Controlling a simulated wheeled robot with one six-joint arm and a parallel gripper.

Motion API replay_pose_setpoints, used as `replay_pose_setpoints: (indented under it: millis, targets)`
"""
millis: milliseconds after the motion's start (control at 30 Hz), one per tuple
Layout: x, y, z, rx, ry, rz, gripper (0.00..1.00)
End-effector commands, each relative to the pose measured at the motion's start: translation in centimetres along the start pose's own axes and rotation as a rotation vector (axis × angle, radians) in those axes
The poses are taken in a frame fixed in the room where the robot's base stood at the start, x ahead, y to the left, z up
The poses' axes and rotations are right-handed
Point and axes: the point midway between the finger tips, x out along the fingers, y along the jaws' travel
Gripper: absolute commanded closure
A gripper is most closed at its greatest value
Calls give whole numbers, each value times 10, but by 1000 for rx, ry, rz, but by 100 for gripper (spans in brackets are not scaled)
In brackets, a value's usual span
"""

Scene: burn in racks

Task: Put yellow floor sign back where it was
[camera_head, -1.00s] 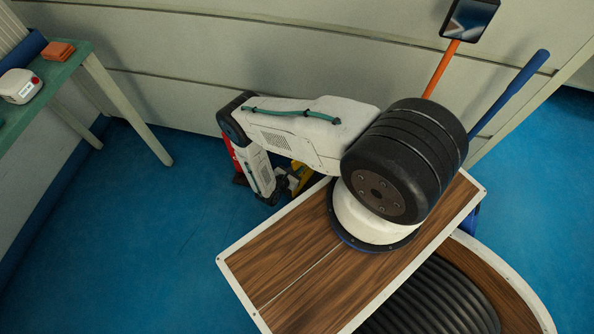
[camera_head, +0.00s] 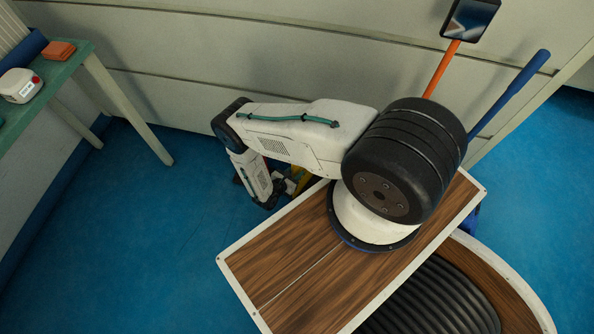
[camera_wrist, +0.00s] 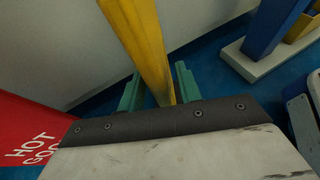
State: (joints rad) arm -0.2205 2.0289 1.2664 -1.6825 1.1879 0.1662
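The yellow floor sign appears in the wrist view as a narrow yellow panel (camera_wrist: 145,40), seen nearly edge-on. It runs from the top edge down between the two green fingers of my gripper (camera_wrist: 159,92). The right finger looks very close to it, and the left finger stands beside its other side. Whether both fingers press on it cannot be told. The lower end of the panel is hidden behind my wrist. In the head view only small yellow patches (camera_head: 300,175) show behind my arm, and the fingers are mostly hidden.
A red panel with white lettering (camera_wrist: 30,130) stands left in the wrist view. A blue and yellow item on a pale base (camera_wrist: 265,60) stands right. A pale wall (camera_head: 200,60) is close behind. A green table (camera_head: 60,75) is at left, with open blue floor before it.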

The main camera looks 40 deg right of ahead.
Motion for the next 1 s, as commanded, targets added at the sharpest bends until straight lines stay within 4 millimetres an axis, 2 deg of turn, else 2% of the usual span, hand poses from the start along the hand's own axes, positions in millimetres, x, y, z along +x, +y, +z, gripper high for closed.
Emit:
replay_pose_setpoints:
  millis: [200, 400, 600, 767, 867, 967, 1000]
  targets:
    - [-48, 2, 0, -2, -1, 7, 66]
    - [-82, 1, 0, -2, 0, 4, 66]
    - [-98, 1, 0, -1, -1, 3, 66]
    - [-101, 3, 2, 5, -1, -2, 66]
    - [-108, 20, 17, 39, 1, -17, 66]
    - [-124, 51, 51, 109, 3, -56, 66]
    - [-132, 66, 70, 144, 5, -76, 66]
